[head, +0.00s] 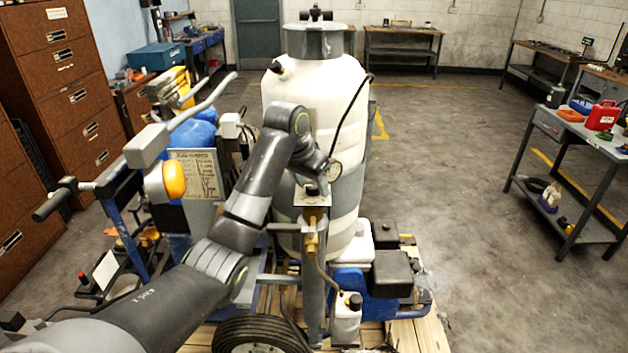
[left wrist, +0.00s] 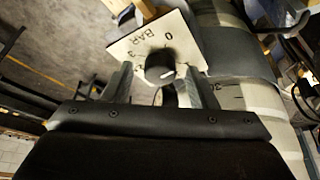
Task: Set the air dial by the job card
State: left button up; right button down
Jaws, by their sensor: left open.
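The air dial is a dark round knob (left wrist: 160,64) on a pale plate (left wrist: 140,40) marked BAR, with a 0 and other figures partly hidden. A white mark shows on the knob's lower right in the left wrist view. My left gripper (left wrist: 160,76) is open, with one finger on each side of the knob; I cannot tell whether they touch it. In the head view my left gripper (head: 316,178) is over the dial plate (head: 314,201). A printed card (head: 196,174) is on the striper at left, too small to read. My right gripper is out of view.
A round gauge (head: 334,171) sits close behind the dial, by the big white tank (head: 312,95). A handlebar (head: 200,105) and an orange-yellow part (head: 174,180) are left of my arm. A grey table (head: 585,140) stands at right, with open floor between.

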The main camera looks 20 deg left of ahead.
pick_arm(q)
jog(key=shift+s+r, duration=0.1)
jog(key=shift+s, duration=0.2)
jog(key=shift+c, duration=1.1)
jog(key=c, duration=0.8)
jog(key=shift+o, duration=0.2)
jog(key=shift+a+m, duration=0.1)
jog(key=shift+m, duration=0.2)
